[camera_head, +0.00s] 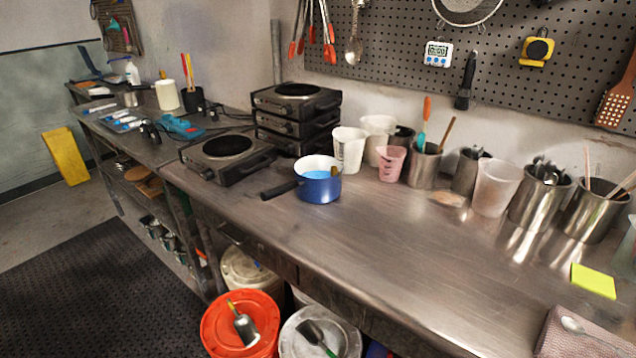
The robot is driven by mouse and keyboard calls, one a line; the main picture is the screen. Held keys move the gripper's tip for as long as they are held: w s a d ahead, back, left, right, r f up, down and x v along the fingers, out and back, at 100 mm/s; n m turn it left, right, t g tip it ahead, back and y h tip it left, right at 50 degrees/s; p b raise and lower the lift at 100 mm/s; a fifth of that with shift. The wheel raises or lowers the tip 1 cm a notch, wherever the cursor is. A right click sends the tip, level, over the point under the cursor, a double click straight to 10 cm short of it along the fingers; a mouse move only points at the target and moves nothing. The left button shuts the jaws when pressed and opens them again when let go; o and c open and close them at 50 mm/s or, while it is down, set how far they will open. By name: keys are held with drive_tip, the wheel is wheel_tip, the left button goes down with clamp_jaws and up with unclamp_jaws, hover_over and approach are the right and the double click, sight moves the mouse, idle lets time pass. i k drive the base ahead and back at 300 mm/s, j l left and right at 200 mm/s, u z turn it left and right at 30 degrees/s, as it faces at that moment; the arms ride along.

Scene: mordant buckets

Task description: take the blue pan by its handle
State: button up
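A single hot plate (227,154) stands left of the pan; stacked hot plates (296,112) stand behind. A white beaker (348,150) is close behind right. The steel worktop (400,235) is clear to the pan's right. Lidded buckets (243,327) stand below the front edge.

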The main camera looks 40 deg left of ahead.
sight(317, 180)
drive_tip(key=j+u, duration=0.15)
drive_tip(key=j, duration=0.3)
drive_tip(key=i+j+u, duration=0.1)
drive_tip(key=j, duration=0.35)
drive_tip(key=i+j+u, duration=0.15)
drive_tip(key=j, duration=0.25)
drive_tip(key=i+j+u, duration=0.15)
drive_tip(key=j, duration=0.3)
drive_tip(key=i+j+u, duration=0.1)
drive_tip(key=j, duration=0.3)
drive_tip(key=i+j+u, duration=0.15)
drive_tip(key=j, duration=0.25)
drive_tip(key=i+j+u, duration=0.1)
drive_tip(key=j, duration=0.25)
drive_tip(key=i+j+u, duration=0.15)
drive_tip(key=i+j, duration=0.15)
